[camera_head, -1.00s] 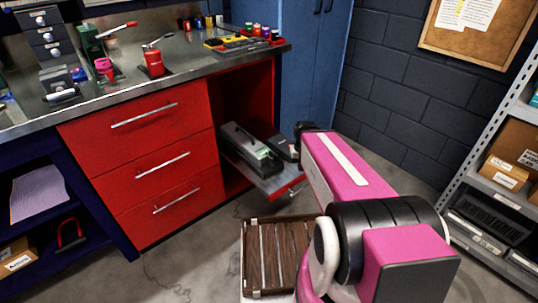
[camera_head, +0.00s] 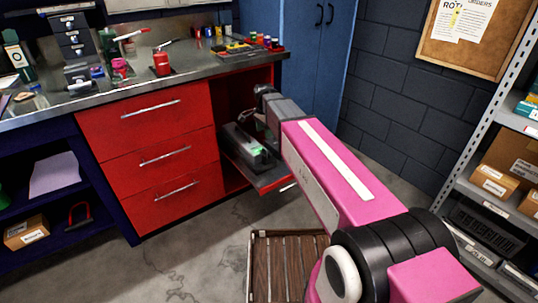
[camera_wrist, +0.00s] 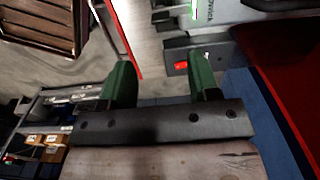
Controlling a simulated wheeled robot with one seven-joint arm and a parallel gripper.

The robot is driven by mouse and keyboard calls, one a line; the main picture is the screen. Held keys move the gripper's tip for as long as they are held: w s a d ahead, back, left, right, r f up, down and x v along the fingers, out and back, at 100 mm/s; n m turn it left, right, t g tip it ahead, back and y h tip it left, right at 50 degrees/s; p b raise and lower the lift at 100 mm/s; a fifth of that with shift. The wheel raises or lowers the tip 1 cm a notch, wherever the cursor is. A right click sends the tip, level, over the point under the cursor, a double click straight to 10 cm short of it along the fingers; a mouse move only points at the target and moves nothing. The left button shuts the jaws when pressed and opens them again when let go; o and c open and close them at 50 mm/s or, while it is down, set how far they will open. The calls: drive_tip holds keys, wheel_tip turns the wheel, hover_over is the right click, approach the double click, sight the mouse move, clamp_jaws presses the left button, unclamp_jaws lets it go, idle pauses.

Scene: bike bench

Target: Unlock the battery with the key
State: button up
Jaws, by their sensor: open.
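The battery (camera_head: 238,146) is a long dark grey unit on a pulled-out shelf (camera_head: 276,181) of the red bench. A grey body with a green and purple marking, probably the battery (camera_wrist: 235,10), shows at the top of the wrist view. Below it is a dark block, seemingly the lock (camera_wrist: 178,55), with a red patch and a small bright spot. I cannot tell whether that spot is the key. My gripper (camera_wrist: 161,76) is open, with green fingers apart and nothing between them. Its right finger appears close to the block; contact cannot be told. In the head view my arm covers part of the shelf.
A slatted wooden crate (camera_head: 287,265) stands on the floor in front. The red drawers (camera_head: 150,160) are left of the shelf, and a blue cabinet (camera_head: 313,60) is behind. A grey rack (camera_head: 500,150) with boxes stands at right. Floor left of the crate is clear.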

drive_tip(key=shift+a+f, duration=0.15)
drive_tip(key=shift+f, duration=0.15)
wheel_tip(320, 180, down, 10)
idle(0.3)
drive_tip(key=c, duration=0.9)
